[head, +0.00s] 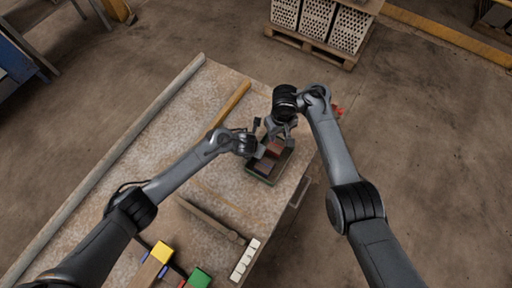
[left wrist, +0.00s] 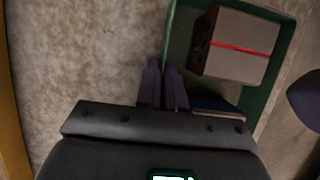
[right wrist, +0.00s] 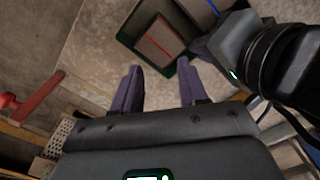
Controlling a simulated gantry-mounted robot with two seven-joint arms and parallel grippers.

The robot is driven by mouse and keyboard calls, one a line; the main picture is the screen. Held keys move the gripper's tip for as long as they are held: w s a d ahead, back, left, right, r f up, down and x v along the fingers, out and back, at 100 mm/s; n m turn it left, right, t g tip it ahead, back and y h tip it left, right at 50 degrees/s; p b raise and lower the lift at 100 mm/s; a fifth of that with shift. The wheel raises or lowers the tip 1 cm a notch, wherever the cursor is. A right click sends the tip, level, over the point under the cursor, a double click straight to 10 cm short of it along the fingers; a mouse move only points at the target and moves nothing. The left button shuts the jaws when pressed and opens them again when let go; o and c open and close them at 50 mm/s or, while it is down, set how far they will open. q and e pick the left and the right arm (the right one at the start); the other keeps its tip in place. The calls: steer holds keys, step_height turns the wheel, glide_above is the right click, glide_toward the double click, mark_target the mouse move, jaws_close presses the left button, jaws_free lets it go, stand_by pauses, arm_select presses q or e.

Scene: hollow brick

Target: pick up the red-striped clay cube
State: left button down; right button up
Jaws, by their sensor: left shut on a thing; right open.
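The red-striped clay cube (left wrist: 238,45) is greyish with a thin red stripe; it sits in a dark green tray (left wrist: 282,62). The right wrist view also shows the cube (right wrist: 160,42) in the tray. A second block with a blue stripe (right wrist: 205,10) lies beside it. My left gripper (left wrist: 163,70) appears shut on the tray's near wall, beside the cube and not on it. My right gripper (right wrist: 160,68) is open and empty above the tray, its fingertips pointing toward the cube. In the head view my right gripper (head: 272,126) hangs just beyond the tray (head: 262,181).
The tray is near the right edge of a speckled table (head: 160,150). A yellow bar (head: 229,108) lies behind it. Yellow (head: 162,251) and green (head: 199,278) blocks and a white row of pieces (head: 244,260) are at the front. Perforated bricks (head: 318,22) stand on a pallet beyond.

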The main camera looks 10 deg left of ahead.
mark_target(276, 145)
steer(key=o, duration=0.8)
steer(key=shift+w+d, duration=0.15)
steer(key=m, duration=0.2)
steer(key=m+g, duration=0.1)
steer(key=m, duration=0.2)
steer(key=w+m, duration=0.1)
steer(key=m, duration=0.2)
steer(key=shift+a, duration=0.25)
steer(key=f, duration=0.2)
steer(key=s+f, duration=0.1)
steer(key=f, duration=0.2)
steer(key=shift+a, duration=0.1)
steer(key=shift+s+f, duration=0.15)
steer(key=shift+f, duration=1.5)
steer(key=shift+s+f, duration=0.1)
steer(key=shift+f, duration=1.55)
